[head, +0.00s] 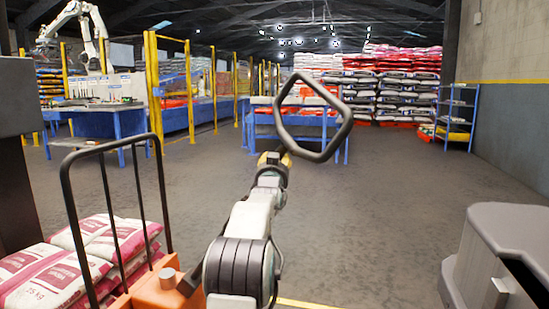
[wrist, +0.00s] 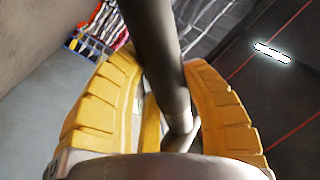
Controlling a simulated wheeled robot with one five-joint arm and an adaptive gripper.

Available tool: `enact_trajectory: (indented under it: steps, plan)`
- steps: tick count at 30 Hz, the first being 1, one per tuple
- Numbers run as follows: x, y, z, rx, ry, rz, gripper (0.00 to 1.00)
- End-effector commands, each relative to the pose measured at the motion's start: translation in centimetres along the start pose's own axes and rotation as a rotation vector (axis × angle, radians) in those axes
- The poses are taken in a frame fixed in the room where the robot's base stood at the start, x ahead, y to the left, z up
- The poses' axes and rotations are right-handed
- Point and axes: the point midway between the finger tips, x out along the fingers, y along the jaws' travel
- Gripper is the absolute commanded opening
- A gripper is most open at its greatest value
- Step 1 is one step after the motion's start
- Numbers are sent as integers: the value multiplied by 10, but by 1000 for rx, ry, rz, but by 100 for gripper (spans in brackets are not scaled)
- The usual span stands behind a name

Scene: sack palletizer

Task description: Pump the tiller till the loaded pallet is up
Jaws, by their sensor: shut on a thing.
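The tiller's dark grey loop handle (head: 346,118) stands high in the middle of the head view, tilted. My gripper (head: 275,158) is at the lower left part of the loop, shut on it. In the wrist view my gripper's yellow fingers (wrist: 162,85) lie on both sides of the tiller's grey tube (wrist: 152,40). The orange pallet truck body (head: 150,294) shows at the lower left. White and dark pink sacks (head: 60,272) lie stacked behind its black frame (head: 163,195). The pallet under them is out of view, so its height cannot be told.
A grey machine or cabinet (head: 505,235) stands close at the lower right. Blue tables (head: 125,125), yellow fence posts (head: 153,85), a blue shelf rack (head: 455,112) and stacked sacks (head: 405,85) are farther back. The floor (head: 390,205) between is clear.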

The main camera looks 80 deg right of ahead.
Motion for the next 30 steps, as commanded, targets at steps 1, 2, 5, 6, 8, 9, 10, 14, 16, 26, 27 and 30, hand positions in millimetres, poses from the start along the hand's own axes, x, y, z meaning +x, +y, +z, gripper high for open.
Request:
enact_trajectory:
  steps: [1,2,5,6,8,9,10,14,16,26,27,30]
  plan:
    - [2,5,3,5,-4,6,3]
    - [3,5,4,6,-3,6,3]
    - [4,6,5,10,-2,5,3]
    - [4,6,5,11,-1,5,3]
    - [5,6,5,12,-1,5,3]
    - [5,7,5,12,-2,5,3]
    - [5,7,5,12,-2,6,3]
    - [5,7,6,12,-3,6,3]
    - [5,7,6,12,-3,6,3]
    - [5,7,6,11,-3,7,68]
    - [5,7,6,11,-3,7,68]
    - [5,7,6,11,-3,7,68]
